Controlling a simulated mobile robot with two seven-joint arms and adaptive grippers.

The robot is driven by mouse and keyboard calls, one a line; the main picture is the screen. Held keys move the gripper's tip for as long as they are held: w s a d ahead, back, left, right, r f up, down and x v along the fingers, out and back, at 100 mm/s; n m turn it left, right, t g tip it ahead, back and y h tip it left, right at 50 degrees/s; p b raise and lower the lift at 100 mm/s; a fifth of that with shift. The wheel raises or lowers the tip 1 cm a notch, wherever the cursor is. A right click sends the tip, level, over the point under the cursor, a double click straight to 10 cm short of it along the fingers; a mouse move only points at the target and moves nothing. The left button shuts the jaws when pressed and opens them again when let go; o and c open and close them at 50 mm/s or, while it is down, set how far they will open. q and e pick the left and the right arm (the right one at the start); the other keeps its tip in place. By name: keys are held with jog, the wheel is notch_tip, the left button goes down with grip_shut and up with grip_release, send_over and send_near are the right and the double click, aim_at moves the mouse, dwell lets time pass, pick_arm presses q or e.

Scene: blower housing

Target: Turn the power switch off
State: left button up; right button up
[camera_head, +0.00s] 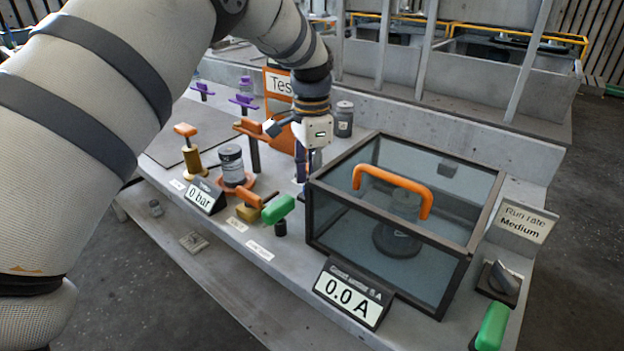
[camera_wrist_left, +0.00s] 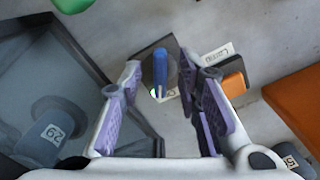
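A blue lever (camera_wrist_left: 161,70) stands up from a dark base plate in the left wrist view; I take it to be the power switch, though no label I can read names it. A small green-white spot shows beside its base. My left gripper (camera_wrist_left: 168,88) is open, with its purple-padded fingers apart on either side of the lever in that view. I cannot tell whether either finger touches it. In the head view my left gripper (camera_head: 306,165) points down at the bench behind the glass box, and its fingertips are partly hidden. My right gripper is not in view.
The glass box (camera_head: 345,225) with an orange handle (camera_head: 393,180) stands right of my gripper. A green handle (camera_head: 278,208), an orange-handled valve (camera_head: 248,197) and an orange stand (camera_head: 285,137) are close by. The 0.0 A display (camera_head: 347,293) is in front.

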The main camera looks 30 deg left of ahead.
pick_arm(q)
jog(key=shift+f, duration=0.5)
grip_shut()
